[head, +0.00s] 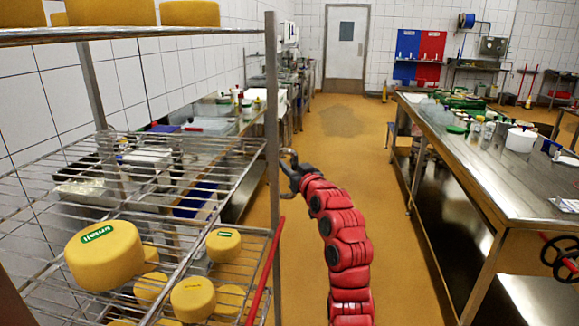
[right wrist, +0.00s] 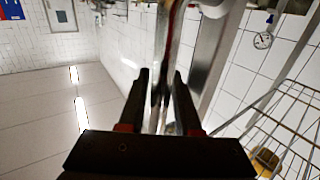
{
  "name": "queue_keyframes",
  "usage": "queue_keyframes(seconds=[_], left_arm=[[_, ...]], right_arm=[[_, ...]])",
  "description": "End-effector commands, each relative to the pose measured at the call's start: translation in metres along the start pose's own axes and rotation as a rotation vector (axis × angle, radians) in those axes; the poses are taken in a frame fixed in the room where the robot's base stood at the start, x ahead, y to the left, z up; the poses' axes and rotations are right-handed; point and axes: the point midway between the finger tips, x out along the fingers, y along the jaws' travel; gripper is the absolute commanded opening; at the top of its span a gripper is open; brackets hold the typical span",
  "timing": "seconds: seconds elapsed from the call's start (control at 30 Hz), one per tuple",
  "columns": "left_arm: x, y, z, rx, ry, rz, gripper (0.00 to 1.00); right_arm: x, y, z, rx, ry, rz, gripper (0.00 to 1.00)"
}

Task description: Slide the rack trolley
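The rack trolley (head: 273,120) stands at the left of the head view, with a metal upright and wire shelves bearing yellow cheeses. A thin red bar (head: 266,270) runs beside its near upright, low down. My right gripper (head: 291,166) is just right of the upright in the head view. In the right wrist view, its two dark fingers (right wrist: 160,88) are apart, with narrow upright shapes showing in the gap. I cannot tell whether they touch anything. A wide metal post (right wrist: 212,65) and wire shelving show to their right. My left gripper is not in view.
A steel table (head: 480,165) with bottles and tubs stands on the right. A cluttered counter (head: 225,125) runs along the left wall behind the trolley. The orange floor (head: 340,140) between them is open up to the door (head: 346,45).

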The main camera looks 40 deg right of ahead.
Motion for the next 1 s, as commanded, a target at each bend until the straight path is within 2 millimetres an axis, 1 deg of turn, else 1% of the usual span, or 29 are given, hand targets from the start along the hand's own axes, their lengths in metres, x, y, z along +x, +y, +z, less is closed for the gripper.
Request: queue_keyframes(seconds=[0.3,0.37,0.47,0.57,0.67,0.83,1.0], left_arm=[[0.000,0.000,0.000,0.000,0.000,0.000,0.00],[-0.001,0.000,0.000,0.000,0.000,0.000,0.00],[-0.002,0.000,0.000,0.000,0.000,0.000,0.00],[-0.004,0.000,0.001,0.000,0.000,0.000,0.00],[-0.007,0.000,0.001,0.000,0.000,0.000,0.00],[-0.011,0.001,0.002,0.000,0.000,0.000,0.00],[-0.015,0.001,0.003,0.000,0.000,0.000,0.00]], right_arm=[[-0.001,0.000,0.001,0.000,-0.001,0.000,0.34],[-0.003,0.000,0.001,0.000,-0.001,0.000,0.34],[-0.013,0.001,0.001,-0.001,0.001,0.001,0.34],[-0.029,0.001,0.003,-0.001,-0.002,0.002,0.34],[-0.050,0.001,0.001,-0.001,0.004,0.002,0.34],[-0.089,0.001,0.003,-0.001,-0.001,0.004,0.34],[-0.129,0.001,0.001,0.000,0.003,0.003,0.34]])
